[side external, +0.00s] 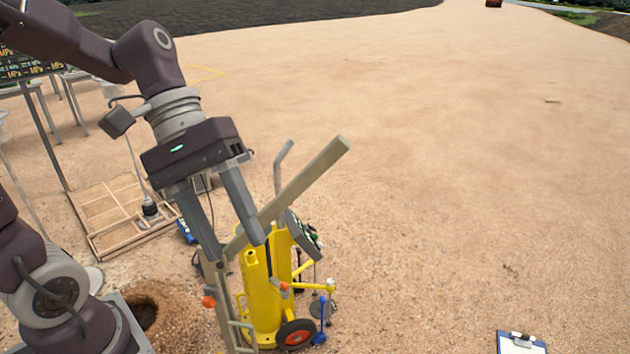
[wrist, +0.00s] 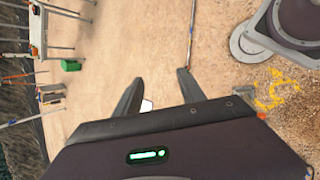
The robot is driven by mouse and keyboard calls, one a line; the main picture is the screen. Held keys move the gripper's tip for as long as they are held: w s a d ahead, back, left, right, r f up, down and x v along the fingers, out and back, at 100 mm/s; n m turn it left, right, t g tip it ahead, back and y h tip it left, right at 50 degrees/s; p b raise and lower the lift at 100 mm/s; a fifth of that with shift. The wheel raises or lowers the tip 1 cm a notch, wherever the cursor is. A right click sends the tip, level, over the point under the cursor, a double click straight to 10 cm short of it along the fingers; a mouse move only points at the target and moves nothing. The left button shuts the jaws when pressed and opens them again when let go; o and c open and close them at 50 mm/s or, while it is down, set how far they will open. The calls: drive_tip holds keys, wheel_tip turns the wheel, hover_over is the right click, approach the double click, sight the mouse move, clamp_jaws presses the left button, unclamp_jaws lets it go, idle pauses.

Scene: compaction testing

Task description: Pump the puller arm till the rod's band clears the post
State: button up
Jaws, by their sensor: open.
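The puller arm (side external: 310,172) is a long grey-beige bar slanting up to the right beside a yellow wheeled unit (side external: 262,295) in the side view. Its lower end is near a slim grey upright frame (side external: 222,310), which may be the post. I cannot make out the rod's band. My gripper (side external: 236,242) is open, fingers pointing down over the bar's lower part. The right finger crosses in front of the bar; the depth between them is unclear. In the wrist view my gripper (wrist: 157,90) shows spread fingers with no bar visible between them.
A dark hole (side external: 144,312) lies in the ground left of the puller. A wooden grid frame (side external: 115,212) lies behind it. A clipboard (side external: 520,342) is at the bottom right. In the wrist view a green box (wrist: 70,65) is at left. Open sand lies to the right.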

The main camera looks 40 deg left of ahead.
drive_tip(key=w+n+h, duration=0.4)
drive_tip(key=w, duration=0.2)
drive_tip(key=n+t+h, duration=0.4)
drive_tip(key=n+t, duration=0.7)
drive_tip(key=n, duration=0.3)
approach(322, 153)
drive_tip(key=x, duration=0.4)
drive_tip(key=shift+w+a, duration=0.1)
drive_tip(key=shift+a, duration=0.05)
drive_tip(key=x, duration=0.5)
drive_tip(key=shift+w+d+f, duration=0.1)
drive_tip(key=shift+w+d, duration=0.1)
drive_tip(key=shift+d, duration=0.1)
drive_tip(key=shift+w+d, duration=0.35)
drive_tip(key=shift+d, duration=0.1)
clamp_jaws()
